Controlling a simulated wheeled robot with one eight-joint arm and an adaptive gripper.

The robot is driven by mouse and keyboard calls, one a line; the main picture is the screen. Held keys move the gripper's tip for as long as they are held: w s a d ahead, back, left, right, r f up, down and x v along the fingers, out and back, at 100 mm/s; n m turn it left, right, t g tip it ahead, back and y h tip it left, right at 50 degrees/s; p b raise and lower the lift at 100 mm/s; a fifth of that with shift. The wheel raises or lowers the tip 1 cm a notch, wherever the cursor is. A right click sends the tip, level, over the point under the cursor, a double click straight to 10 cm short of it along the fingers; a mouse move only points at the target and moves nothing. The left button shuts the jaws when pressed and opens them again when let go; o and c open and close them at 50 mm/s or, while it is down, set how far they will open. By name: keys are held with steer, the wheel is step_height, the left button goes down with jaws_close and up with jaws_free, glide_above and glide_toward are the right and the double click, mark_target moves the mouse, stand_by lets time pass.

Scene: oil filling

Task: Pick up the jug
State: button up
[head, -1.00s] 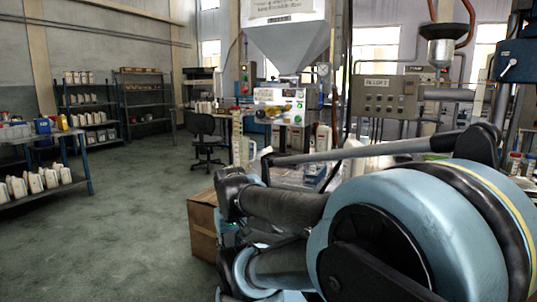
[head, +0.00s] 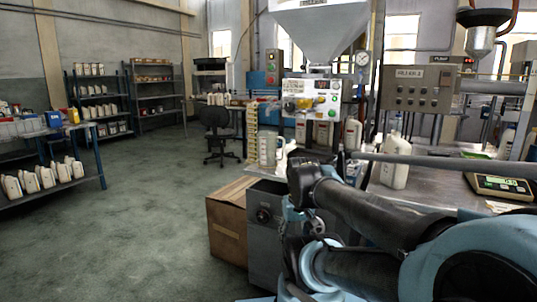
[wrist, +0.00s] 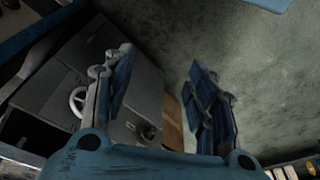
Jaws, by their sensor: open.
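A grey, see-through jug (head: 267,149) with a handle stands upright at the near left end of the metal bench, in front of the filling machine, in the head view. White plastic jugs also stand on the bench, one in the middle (head: 395,162) and one by the machine (head: 353,134). I cannot tell which one the task means. My gripper (wrist: 163,88) is open and empty in the wrist view, with its two blue-padded fingers wide apart. No jug shows between the fingers. In the head view I cannot make out the fingers.
A cardboard box (head: 226,222) stands on the floor beside a grey cabinet (head: 264,240) under the bench. The cabinet's handwheel (wrist: 78,101) shows in the wrist view. A scale (head: 497,186) sits on the bench at right. A chair (head: 217,135) stands behind; the left floor is open.

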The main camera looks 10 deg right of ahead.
steer(key=o, duration=0.4)
steer(key=shift+w+a+r+m, duration=0.2)
steer(key=shift+m, duration=0.1)
steer(key=o, duration=0.4)
steer(key=w+a+r+m+y, duration=0.1)
steer(key=w+m, duration=0.1)
steer(key=w, duration=0.1)
steer(key=w+a+r+m+t+y, duration=0.1)
steer(key=w+a+m, duration=0.1)
steer(key=w, duration=0.1)
steer(key=w+a+r+m+y, duration=0.1)
steer(key=w+m+y, duration=0.1)
steer(key=w, duration=0.2)
steer(key=shift+a+r+t, duration=0.2)
steer(key=shift+r+t, duration=0.1)
steer(key=shift+r, duration=0.1)
steer(key=shift+o, duration=0.2)
steer(key=m+t+y, duration=0.5)
steer(key=m+t, duration=0.7)
steer(key=m, duration=1.1)
glide_toward(274, 148)
steer(key=x, duration=0.7)
steer(key=shift+w+r, duration=0.25)
steer(key=shift+w, duration=0.2)
steer(key=shift+f+x, duration=0.15)
steer(key=shift+x, duration=1.15)
steer(key=shift+f+x, duration=0.1)
steer(key=shift+x, duration=1.2)
